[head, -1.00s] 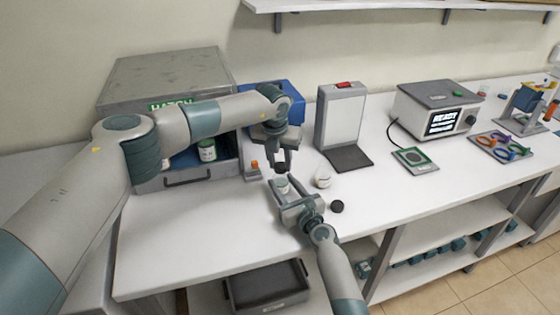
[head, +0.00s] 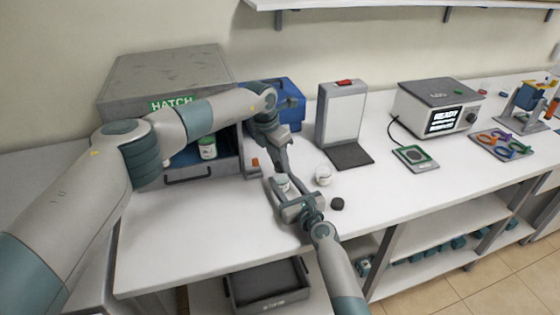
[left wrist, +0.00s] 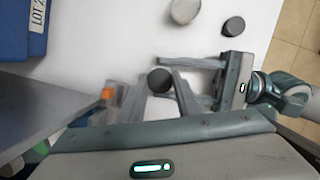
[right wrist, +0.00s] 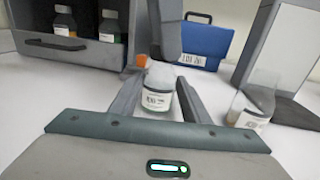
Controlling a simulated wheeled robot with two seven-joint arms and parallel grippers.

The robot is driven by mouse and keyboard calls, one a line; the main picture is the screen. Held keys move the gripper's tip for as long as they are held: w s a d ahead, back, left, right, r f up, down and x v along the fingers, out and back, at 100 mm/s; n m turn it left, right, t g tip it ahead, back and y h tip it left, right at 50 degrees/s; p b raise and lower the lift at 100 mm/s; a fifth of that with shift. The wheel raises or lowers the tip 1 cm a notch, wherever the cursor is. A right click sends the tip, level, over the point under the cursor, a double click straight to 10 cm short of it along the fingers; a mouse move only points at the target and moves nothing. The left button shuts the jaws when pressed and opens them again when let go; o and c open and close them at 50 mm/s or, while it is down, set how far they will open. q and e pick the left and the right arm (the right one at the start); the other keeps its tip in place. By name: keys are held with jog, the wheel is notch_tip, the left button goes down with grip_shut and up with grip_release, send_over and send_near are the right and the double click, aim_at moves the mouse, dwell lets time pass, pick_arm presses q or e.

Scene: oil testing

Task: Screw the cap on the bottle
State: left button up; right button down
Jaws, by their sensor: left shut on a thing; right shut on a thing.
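A small clear bottle with a white label (right wrist: 158,92) stands upright between the fingers of my right gripper (right wrist: 160,100), which is shut on it; it also shows in the head view (head: 284,184). My left gripper (left wrist: 160,85) is directly above the bottle, shut on a black cap (left wrist: 160,80). The cap is hidden in the head view and the right wrist view, so I cannot tell whether it touches the bottle's mouth. A second bottle (head: 323,175) and a second black cap (head: 337,203) stand on the table to the right, apart from both grippers.
The grey hatch box (head: 165,85) with bottles in its open drawer is at the left. A blue case (head: 290,95), a grey stand with a white panel (head: 341,115) and a READY device (head: 440,105) are behind. The table front (head: 190,245) is clear.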

pick_arm(q)
jog(key=m, duration=0.2)
jog(key=m+g, duration=0.1)
jog(key=m, duration=0.2)
jog(key=shift+w+a+h, duration=0.1)
jog(key=shift+w+h, duration=0.1)
jog(key=shift+h, duration=0.1)
pick_arm(e)
jog(key=shift+f, duration=0.1)
pick_arm(q)
jog(key=shift+m+g, duration=0.3)
jog(key=shift+m, duration=0.6)
jog(key=o, duration=1)
jog(key=shift+s+r, duration=0.1)
jog(key=shift+r, duration=2.2)
